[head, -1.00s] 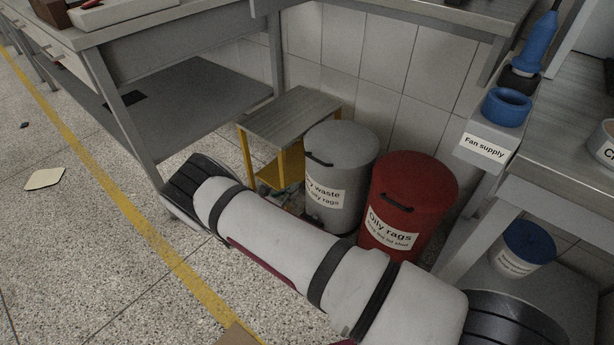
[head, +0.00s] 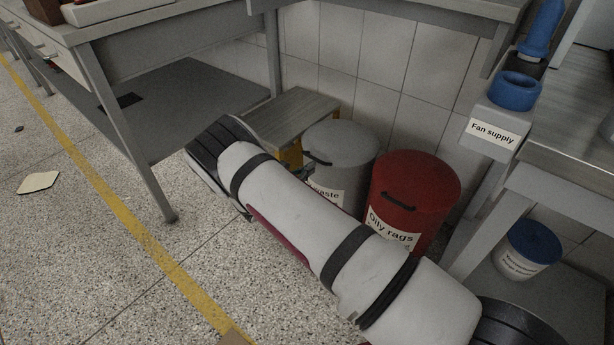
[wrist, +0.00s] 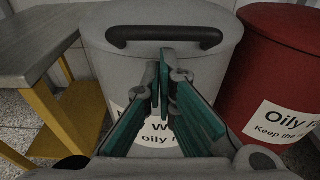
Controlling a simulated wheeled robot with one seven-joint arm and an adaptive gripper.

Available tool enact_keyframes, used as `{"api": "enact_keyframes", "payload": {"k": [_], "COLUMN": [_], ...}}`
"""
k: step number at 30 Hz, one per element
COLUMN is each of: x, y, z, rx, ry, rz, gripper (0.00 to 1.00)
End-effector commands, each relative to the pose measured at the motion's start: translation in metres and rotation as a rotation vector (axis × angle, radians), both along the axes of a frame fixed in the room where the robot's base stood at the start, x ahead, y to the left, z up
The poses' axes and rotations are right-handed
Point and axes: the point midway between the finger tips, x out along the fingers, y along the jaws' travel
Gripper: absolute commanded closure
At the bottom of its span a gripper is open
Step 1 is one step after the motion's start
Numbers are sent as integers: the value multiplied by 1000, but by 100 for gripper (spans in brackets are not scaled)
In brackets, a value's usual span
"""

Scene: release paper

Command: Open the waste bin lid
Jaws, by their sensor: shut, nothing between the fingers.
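A red oily rags bin (head: 415,195) stands close on the right. A small metal-topped table (head: 290,113) with yellow legs is close on the left. Workbenches flank the area, and a blue-lidded tub (head: 528,245) sits low at right. Open floor lies at the left.

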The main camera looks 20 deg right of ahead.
Motion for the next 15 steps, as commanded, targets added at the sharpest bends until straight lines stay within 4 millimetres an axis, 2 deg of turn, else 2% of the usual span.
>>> {"api": "enact_keyframes", "payload": {"k": [15], "x": [-1], "y": [1], "z": [5], "rx": [2], "ry": [2], "rz": [0], "gripper": [100]}}
